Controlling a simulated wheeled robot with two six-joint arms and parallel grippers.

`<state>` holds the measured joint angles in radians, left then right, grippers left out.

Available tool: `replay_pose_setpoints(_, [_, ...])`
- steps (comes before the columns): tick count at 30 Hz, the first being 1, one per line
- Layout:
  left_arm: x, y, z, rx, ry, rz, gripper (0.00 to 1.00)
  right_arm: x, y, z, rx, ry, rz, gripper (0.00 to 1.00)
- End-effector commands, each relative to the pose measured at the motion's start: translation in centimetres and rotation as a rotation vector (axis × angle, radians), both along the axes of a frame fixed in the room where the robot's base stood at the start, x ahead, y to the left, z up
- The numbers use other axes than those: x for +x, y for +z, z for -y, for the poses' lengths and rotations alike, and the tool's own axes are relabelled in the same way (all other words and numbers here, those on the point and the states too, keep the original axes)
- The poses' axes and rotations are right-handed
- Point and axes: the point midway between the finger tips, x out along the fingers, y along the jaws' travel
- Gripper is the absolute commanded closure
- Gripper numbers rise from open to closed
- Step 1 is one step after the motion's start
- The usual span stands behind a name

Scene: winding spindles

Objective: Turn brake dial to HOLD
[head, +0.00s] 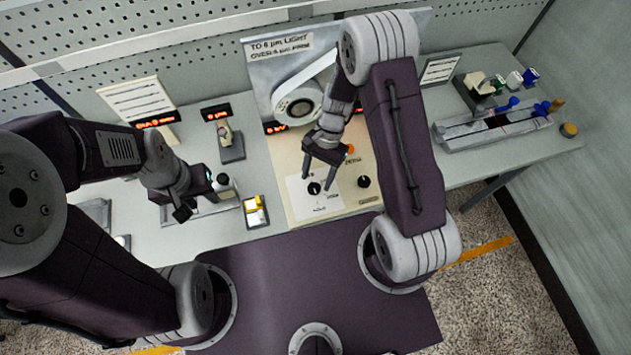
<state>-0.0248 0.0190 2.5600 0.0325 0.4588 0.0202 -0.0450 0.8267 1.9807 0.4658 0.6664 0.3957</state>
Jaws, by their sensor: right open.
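A cream panel with a white label plate (301,204) stands at the middle of the bench, with a black dial (314,188) on the plate. A second black knob (364,182) sits to its right. The lettering by the dial is too small to read surely. My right gripper (318,185) is open, its two fingers pointing down on either side of the black dial; I cannot tell whether they touch it. My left gripper (181,214) is over the left part of the bench, apart from the panel; its jaws are too small to read.
A winding machine with a white spool (298,103) stands behind the panel. A yellow and white box (255,212) is left of the panel. A grey rack (490,128) with blue-handled tools is at right. Small red displays (215,113) stand at the back.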

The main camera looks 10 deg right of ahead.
Motion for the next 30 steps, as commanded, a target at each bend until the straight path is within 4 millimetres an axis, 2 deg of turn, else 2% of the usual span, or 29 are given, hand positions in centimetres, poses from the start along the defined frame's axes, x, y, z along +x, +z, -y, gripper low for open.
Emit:
replay_pose_setpoints(3, [0.0, -0.4, 0.0, 0.0, 0.0, 0.0, 0.64, 0.9, 2.5, 0.7, 0.001, -0.002, 0.006, 0.43])
replay_pose_setpoints(9, [0.0, -0.6, 0.0, 0.0, 0.0, 0.0, 0.64, 1.7, 5.3, 1.5, 0.0, -0.002, 0.002, 0.43])
replay_pose_setpoints(13, [0.0, -0.6, 0.0, 0.0, 0.0, 0.0, 0.64, 1.8, 5.8, 1.7, -0.001, 0.0, 0.001, 0.43])
replay_pose_setpoints(27, [0.0, -0.8, 0.0, 0.0, 0.0, 0.0, 0.64, 1.8, 5.7, 1.6, 0.0, 0.001, 0.003, 0.43])
replay_pose_setpoints(29, [0.0, -1.0, 0.0, 0.0, 0.0, 0.0, 0.64, 2.5, 6.5, 1.6, 0.0, 0.003, 0.036, 0.43])
replay_pose_setpoints(30, [0.0, -1.3, 0.0, 0.0, 0.0, 0.0, 0.64, 3.0, 7.5, 1.5, 0.0, 0.005, 0.072, 0.43])
